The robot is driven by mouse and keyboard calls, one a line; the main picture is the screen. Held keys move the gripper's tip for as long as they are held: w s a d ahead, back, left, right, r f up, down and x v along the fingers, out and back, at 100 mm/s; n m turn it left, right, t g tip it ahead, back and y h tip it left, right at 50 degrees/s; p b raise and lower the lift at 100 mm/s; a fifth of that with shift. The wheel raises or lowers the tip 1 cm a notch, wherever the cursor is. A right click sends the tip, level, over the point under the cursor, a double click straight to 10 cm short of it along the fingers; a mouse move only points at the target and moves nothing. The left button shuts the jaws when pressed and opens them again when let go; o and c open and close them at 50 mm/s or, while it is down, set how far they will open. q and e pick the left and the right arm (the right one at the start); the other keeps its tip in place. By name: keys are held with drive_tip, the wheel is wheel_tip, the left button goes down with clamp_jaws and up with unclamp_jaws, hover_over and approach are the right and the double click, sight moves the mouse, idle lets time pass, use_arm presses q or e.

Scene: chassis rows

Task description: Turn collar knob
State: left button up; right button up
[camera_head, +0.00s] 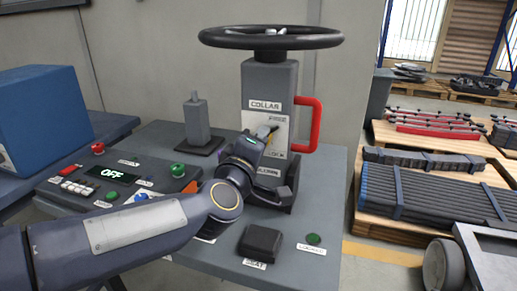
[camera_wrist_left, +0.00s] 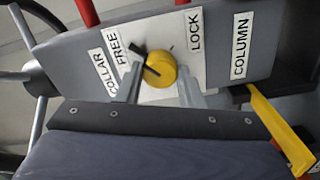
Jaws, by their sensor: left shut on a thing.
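The collar knob (camera_wrist_left: 161,69) is a round yellow knob with a black pointer on a white plate between the FREE and LOCK labels. In the left wrist view its pointer slants towards the FREE side. The plate is on the grey column (camera_head: 270,82) under the COLLAR label. My left gripper (camera_wrist_left: 160,88) is at the plate, one finger on each side of the knob, shut on it. In the head view my left gripper (camera_head: 265,134) reaches the column and hides most of the knob. My right gripper is in neither view.
A black handwheel (camera_head: 271,37) tops the column, and a red handle (camera_head: 311,124) sticks out at its right.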

use_arm(q)
drive_tip(key=shift+n, duration=0.5)
drive_tip(key=o, duration=1)
drive_tip(key=shift+c, duration=0.2)
drive_tip(key=v, duration=0.8)
drive_tip(key=shift+p, duration=0.4)
